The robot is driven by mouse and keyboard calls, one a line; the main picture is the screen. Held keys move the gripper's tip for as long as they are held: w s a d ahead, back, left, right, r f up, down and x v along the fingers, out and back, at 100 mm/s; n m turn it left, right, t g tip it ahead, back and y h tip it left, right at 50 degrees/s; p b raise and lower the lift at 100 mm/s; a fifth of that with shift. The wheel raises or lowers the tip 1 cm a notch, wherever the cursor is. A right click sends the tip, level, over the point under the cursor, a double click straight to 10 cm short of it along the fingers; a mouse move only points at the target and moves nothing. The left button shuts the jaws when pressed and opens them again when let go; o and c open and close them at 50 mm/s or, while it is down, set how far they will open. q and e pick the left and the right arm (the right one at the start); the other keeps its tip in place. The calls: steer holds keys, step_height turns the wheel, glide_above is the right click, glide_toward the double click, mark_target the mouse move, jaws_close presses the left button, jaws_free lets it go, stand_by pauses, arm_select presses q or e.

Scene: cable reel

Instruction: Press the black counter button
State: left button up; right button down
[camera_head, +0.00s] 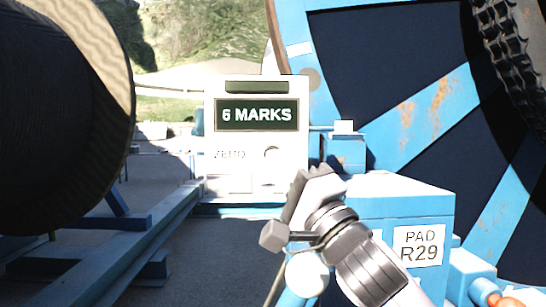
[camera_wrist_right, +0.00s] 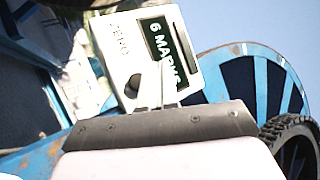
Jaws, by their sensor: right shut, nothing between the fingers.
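The white counter box (camera_head: 255,180) faces me in the middle of the head view, with a dark display reading "6 MARKS" (camera_head: 256,115). My right gripper (camera_head: 304,182) is shut and empty, below and right of the button in the head view. Whether it touches the box cannot be told. My left gripper is out of view.
A large dark cable drum (camera_head: 60,110) fills the left. A big blue reel (camera_head: 430,110) with a knobbly tyre stands at right. A blue box labelled PAD R29 (camera_head: 385,215) is beside my right arm. Blue rails (camera_head: 120,260) run along the lower left.

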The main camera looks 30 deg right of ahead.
mark_target(267, 149)
steer(key=shift+w+d, duration=0.5)
steer(key=shift+w, duration=0.3)
steer(key=shift+w+d, duration=0.45)
steer(key=shift+w, duration=0.4)
steer(key=shift+w+d, duration=0.5)
steer(key=shift+w, duration=0.3)
steer(key=shift+w+d, duration=0.1)
steer(key=shift+w+d, duration=0.15)
steer(key=shift+w, duration=0.1)
stand_by(0.5)
steer(key=shift+w+d, duration=0.3)
steer(key=shift+w, duration=0.2)
stand_by(0.5)
steer(key=shift+s, duration=0.1)
steer(key=shift+s+a, duration=0.5)
steer(key=shift+s, duration=0.3)
